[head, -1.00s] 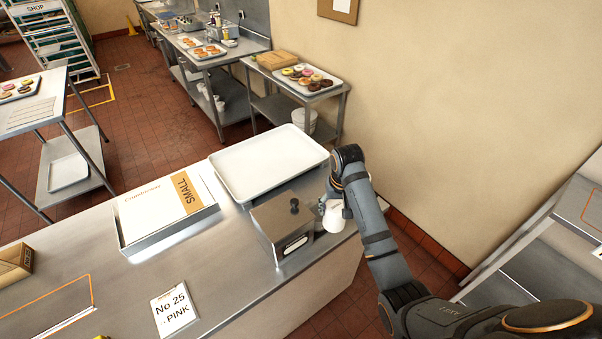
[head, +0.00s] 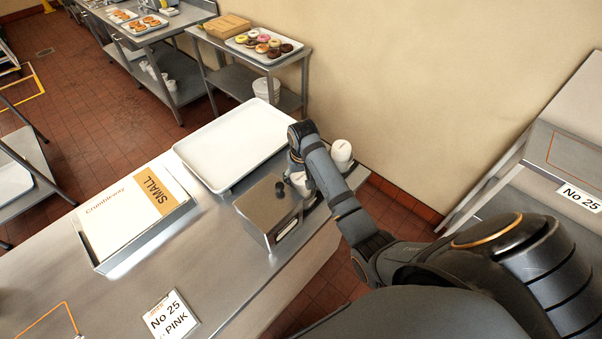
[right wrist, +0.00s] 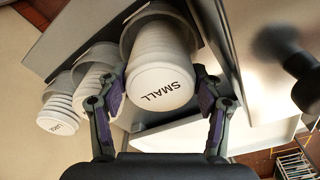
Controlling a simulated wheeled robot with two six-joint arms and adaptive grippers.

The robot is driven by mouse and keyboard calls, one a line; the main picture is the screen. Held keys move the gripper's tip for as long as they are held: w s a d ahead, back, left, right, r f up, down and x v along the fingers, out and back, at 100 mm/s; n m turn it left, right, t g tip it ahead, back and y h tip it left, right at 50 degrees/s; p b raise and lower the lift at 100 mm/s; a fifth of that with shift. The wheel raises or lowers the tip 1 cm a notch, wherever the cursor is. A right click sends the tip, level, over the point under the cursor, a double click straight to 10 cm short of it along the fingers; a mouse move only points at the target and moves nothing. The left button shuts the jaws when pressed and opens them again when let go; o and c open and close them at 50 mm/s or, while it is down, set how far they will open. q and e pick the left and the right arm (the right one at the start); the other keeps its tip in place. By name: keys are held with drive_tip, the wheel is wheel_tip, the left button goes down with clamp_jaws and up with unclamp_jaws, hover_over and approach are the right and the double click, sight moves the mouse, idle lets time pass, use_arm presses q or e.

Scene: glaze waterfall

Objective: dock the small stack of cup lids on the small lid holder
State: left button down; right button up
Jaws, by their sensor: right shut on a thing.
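A white ridged stack of lids (right wrist: 164,55), its end marked SMALL, sits between the fingers of my right gripper (right wrist: 160,88) in the right wrist view. My right gripper is shut on it. A grey rounded holder (right wrist: 150,12) surrounds the stack's far end; whether the stack is fully seated cannot be told. In the head view, the white stack (head: 300,184) shows below my right gripper, beside the steel box, partly hidden by the arm. My left gripper is not in view.
Other white stacks (right wrist: 90,75) in grey holders stand left of mine in the right wrist view. A steel box (head: 268,211) with a black knob stands close by. A white tray (head: 236,140) and a SMALL carton (head: 125,215) lie on the counter.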

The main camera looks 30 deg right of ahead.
drive_tip(key=shift+s+f, duration=0.2)
drive_tip(key=shift+f, duration=0.15)
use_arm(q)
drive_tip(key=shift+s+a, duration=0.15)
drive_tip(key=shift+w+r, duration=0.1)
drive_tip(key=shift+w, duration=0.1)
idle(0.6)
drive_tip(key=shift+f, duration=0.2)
use_arm(e)
drive_tip(key=shift+f, duration=0.6)
drive_tip(key=o, duration=0.9)
drive_tip(key=shift+s+r, duration=0.2)
drive_tip(key=shift+r, duration=1.2)
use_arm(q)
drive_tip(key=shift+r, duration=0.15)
use_arm(e)
drive_tip(key=shift+s+a+r, duration=0.1)
drive_tip(key=shift+s+r, duration=0.05)
drive_tip(key=shift+r, duration=1.2)
drive_tip(key=shift+s+d+r, duration=0.1)
drive_tip(key=shift+s+r, duration=0.1)
drive_tip(key=shift+r, duration=1.15)
drive_tip(key=shift+s+a+r, duration=0.1)
drive_tip(key=shift+s+r, duration=0.05)
drive_tip(key=shift+r, duration=1.2)
